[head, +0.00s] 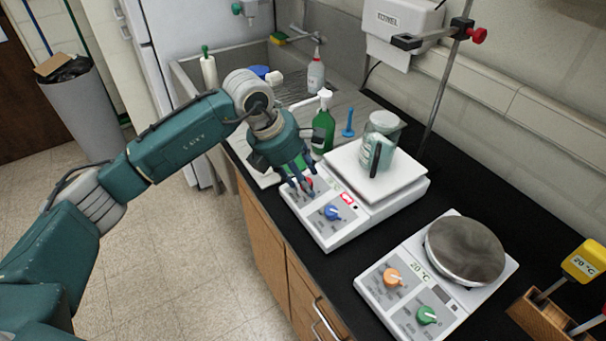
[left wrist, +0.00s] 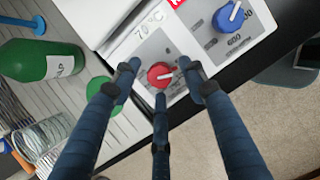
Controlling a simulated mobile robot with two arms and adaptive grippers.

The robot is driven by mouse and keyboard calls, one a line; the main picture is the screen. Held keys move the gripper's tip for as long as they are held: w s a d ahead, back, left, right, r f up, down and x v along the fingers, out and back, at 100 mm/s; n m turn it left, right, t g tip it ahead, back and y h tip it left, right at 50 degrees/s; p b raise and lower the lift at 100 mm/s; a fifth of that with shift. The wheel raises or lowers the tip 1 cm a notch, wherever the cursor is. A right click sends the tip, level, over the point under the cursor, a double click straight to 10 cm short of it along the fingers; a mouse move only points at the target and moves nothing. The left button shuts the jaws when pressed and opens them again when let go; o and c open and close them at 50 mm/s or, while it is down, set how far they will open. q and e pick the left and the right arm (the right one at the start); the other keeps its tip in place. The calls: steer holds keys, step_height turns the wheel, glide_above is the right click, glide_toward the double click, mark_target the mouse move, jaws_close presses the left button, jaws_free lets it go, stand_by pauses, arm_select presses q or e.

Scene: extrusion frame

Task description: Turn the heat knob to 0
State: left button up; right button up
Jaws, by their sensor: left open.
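The near hot plate (head: 395,205) has a white top with a glass vessel (head: 378,150) on it. On its sloped front panel are a red knob (left wrist: 160,74) and a blue knob (head: 332,212); the blue one also shows in the left wrist view (left wrist: 229,17). A label by the red knob reads 70 °C (left wrist: 148,25). My left gripper (head: 301,187) is open, pointing down over the red knob. In the left wrist view its three fingers are spread around the knob; I cannot tell whether they touch it. My right gripper is not in view.
A second hot plate (head: 438,270) with an orange knob (head: 393,277) and a green knob (head: 427,315) stands at the right, its display reading 20 °C. A green bottle (head: 323,130) stands behind my gripper near the sink. A metal stand rod (head: 441,90) rises behind.

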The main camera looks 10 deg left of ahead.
arm_select(q)
steer(key=shift+f, duration=0.1)
jaws_close()
steer(key=n+b, duration=0.2)
steer(key=b, duration=0.1)
steer(key=shift+d+f+n, duration=0.1)
steer(key=shift+f+n, duration=0.05)
steer(key=shift+n, duration=0.25)
steer(key=n+b, duration=0.2)
steer(key=shift+n+t+y+b, duration=0.3)
steer(key=shift+y, duration=0.1)
steer(key=n+b, duration=0.2)
steer(key=n, duration=0.1)
steer(key=shift+d+y+b, duration=0.1)
steer(key=shift+y+b, duration=0.2)
steer(key=shift+r+n+b, duration=0.25)
steer(key=shift+n+b, duration=0.45)
steer(key=shift+n, duration=0.7)
